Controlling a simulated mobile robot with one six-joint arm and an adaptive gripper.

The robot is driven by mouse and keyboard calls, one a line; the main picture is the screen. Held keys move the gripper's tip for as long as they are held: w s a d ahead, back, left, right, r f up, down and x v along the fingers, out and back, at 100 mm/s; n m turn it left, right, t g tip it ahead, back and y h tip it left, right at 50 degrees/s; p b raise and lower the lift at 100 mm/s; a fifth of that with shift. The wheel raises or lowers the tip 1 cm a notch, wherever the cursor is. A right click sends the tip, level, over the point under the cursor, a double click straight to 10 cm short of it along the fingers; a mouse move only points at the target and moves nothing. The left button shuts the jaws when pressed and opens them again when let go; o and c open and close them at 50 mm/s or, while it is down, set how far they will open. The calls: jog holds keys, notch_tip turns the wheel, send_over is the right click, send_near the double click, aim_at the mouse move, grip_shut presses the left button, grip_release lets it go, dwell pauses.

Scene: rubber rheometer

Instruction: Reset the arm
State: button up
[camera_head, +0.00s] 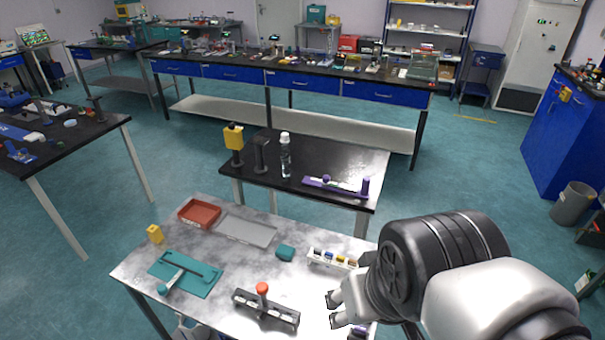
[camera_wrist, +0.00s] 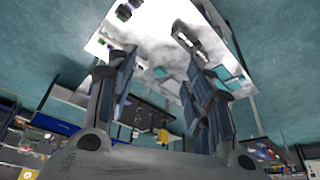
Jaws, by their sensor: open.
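My gripper (camera_head: 337,309) is at the front right of the metal-topped table (camera_head: 140,270) in the head view, beside a small rack of vials (camera_head: 332,259). Its fingers are partly seen there, with my white and black arm behind them on the right. In the wrist view my gripper (camera_wrist: 160,75) shows two fingers spread wide apart with nothing between them. The table top (camera_wrist: 155,45) lies beyond the fingertips in the wrist view. I cannot tell the exact height of the gripper above the table.
The table also holds a red tray (camera_head: 199,213), a grey tray (camera_head: 246,231), a teal fixture (camera_head: 186,273), a yellow block (camera_head: 155,233) and a dark holder with a red knob (camera_head: 266,308). A black table (camera_head: 310,160) with a bottle (camera_head: 285,155) stands behind it.

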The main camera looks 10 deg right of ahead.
jog(key=shift+s+a+r+n, duration=0.15)
jog(key=shift+s+r, duration=0.05)
jog(key=shift+s, duration=0.2)
jog(key=shift+s+a+r+n, duration=0.1)
jog(key=shift+s+r+n, duration=0.05)
jog(key=shift+s, duration=0.2)
notch_tip(320, 180, down, 4)
jog(key=b, duration=0.3)
jog(key=shift+r+b, duration=0.15)
jog(key=shift+b, duration=0.2)
